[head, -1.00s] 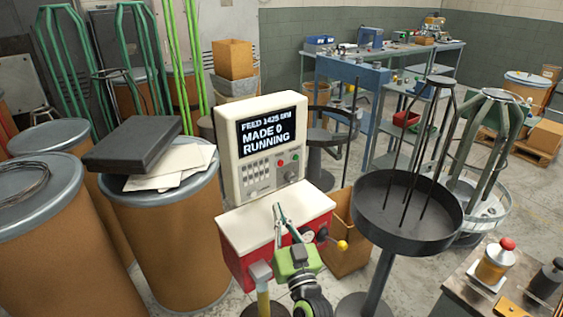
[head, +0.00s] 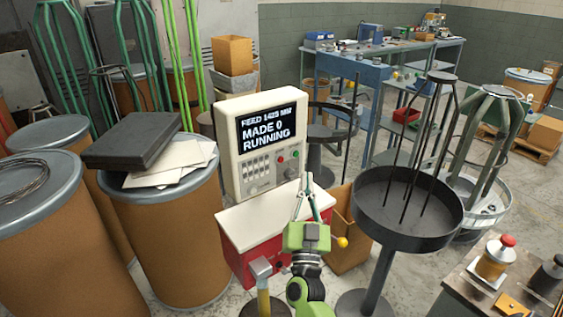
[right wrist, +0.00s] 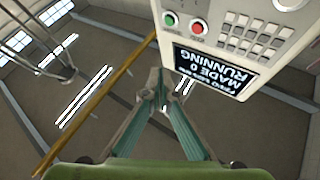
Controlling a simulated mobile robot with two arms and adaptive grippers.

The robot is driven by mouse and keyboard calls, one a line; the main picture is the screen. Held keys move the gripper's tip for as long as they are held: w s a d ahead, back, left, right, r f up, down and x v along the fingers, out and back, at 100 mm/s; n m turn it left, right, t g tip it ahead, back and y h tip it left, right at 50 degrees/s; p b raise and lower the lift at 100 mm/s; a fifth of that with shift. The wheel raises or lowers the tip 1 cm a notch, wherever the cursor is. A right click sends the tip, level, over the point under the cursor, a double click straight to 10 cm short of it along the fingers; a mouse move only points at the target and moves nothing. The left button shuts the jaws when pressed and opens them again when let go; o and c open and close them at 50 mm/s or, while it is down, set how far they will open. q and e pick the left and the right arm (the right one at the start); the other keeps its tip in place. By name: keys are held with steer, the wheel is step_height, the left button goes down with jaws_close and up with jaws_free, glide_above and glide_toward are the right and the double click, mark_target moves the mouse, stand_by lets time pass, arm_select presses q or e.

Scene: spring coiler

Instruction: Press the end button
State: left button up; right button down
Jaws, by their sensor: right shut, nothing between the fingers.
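The white control box (head: 262,146) stands on the coiler's red and white base (head: 262,225). Its screen (head: 266,129) reads MADE 0 and RUNNING. On its face are a red button (head: 280,161) and a green button (head: 295,154), with a dark knob and a keypad. Which one is the end button cannot be read. My right gripper (head: 304,180) is shut and empty, its tips just in front of the panel's lower right, apart from the buttons. In the right wrist view the red button (right wrist: 197,26) and green button (right wrist: 170,19) lie beyond the fingertips (right wrist: 160,80). My left gripper is not in view.
A round dark tray on a stand (head: 408,232) is close on the right. A yellow-knobbed lever (head: 342,242) and a cardboard box (head: 345,258) are beside the base. Brown drums (head: 170,245) fill the left.

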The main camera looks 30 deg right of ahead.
mark_target(281, 160)
steer(key=w+b, duration=0.2)
steer(key=w, duration=0.5)
steer(key=shift+w+a, duration=0.25)
steer(key=shift+a, duration=0.05)
steer(key=shift+w, duration=0.1)
stand_by(1.1)
steer(key=shift+w, duration=0.35)
steer(key=shift+w+a+b, duration=0.1)
steer(key=shift+w+b, duration=0.2)
steer(key=shift+w, duration=0.05)
stand_by(0.5)
steer(key=shift+s, duration=0.1)
steer(key=shift+s+p, duration=0.55)
steer(key=shift+s, duration=0.2)
